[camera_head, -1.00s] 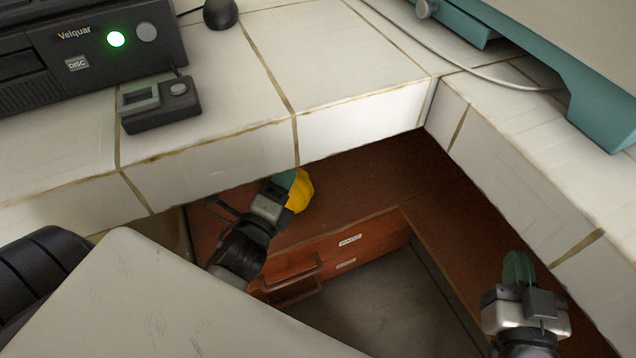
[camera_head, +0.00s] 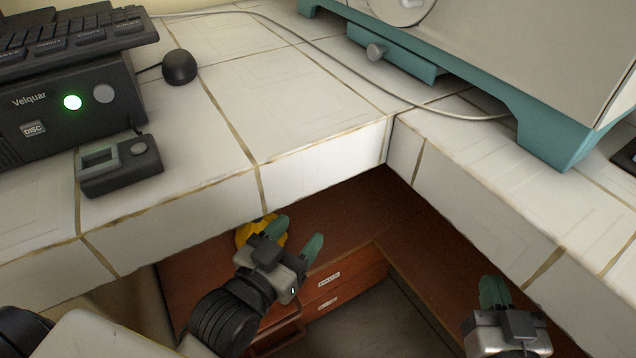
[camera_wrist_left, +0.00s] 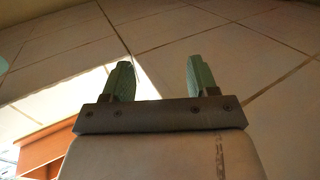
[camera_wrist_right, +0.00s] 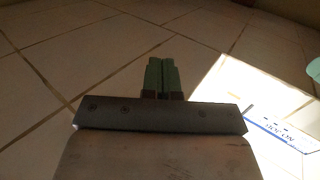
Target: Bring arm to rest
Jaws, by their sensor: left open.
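My left gripper (camera_head: 296,236) is below the edge of the counter in the head view. Its two green fingers are apart with nothing between them; the left wrist view (camera_wrist_left: 157,80) shows the same gap over a tiled surface. My right gripper (camera_head: 495,292) is at the lower right of the head view. In the right wrist view (camera_wrist_right: 162,75) its green fingers are together, with nothing seen between them.
The white tiled counter (camera_head: 300,110) turns a corner above both grippers. A yellow object (camera_head: 246,232) shows behind my left gripper, partly hidden. Reddish-brown drawers (camera_head: 350,288) stand below. On top are a black Velquar box (camera_head: 60,125), a small device (camera_head: 120,165), a mouse (camera_head: 180,67) and a teal-based machine (camera_head: 560,130).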

